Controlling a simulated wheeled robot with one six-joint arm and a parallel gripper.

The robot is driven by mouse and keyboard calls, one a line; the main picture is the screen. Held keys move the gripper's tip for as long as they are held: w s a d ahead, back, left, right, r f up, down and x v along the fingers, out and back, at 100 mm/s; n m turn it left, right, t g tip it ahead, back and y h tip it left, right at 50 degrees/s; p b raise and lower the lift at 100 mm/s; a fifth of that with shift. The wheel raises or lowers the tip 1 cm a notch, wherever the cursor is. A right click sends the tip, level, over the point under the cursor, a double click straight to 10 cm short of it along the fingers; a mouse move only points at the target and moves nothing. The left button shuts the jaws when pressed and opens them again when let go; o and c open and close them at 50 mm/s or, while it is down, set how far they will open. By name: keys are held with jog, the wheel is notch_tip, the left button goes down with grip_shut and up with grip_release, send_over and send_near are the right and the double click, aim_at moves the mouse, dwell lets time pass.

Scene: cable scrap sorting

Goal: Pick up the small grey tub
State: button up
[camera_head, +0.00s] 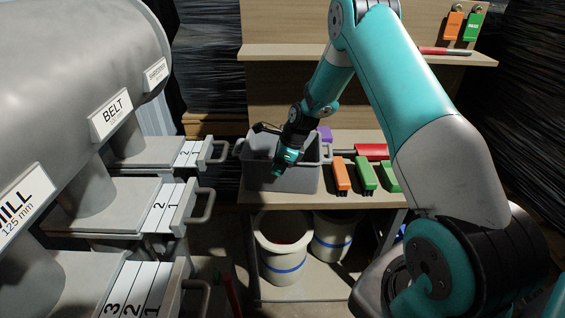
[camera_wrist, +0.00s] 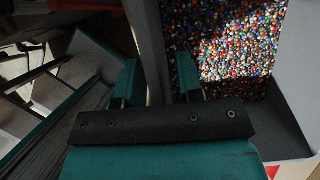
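The small grey tub (camera_head: 300,181) stands on the wooden bench, with a handle at each end. In the wrist view its grey wall (camera_wrist: 151,40) runs up between my two fingers, and multicoloured granules show inside it. My gripper (camera_head: 283,164) points down at the tub and hides part of its rim and front. In the wrist view my gripper (camera_wrist: 156,82) has its fingers apart, one on each side of the wall. The left finger looks close to the wall; I cannot tell whether it touches.
Orange and green brushes (camera_head: 341,174) lie right of the tub, with a red-handled tool behind them. Two white buckets (camera_head: 282,262) with blue bands stand below the bench. Grey drawers (camera_head: 160,205) with handles stick out at the left. A shelf (camera_head: 290,50) crosses behind.

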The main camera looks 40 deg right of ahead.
jog(key=shift+w+a+f, duration=0.1)
jog(key=shift+f, duration=0.2)
grip_shut()
dwell(1.1)
jog(key=shift+w+r, duration=0.1)
jog(key=shift+r, duration=0.05)
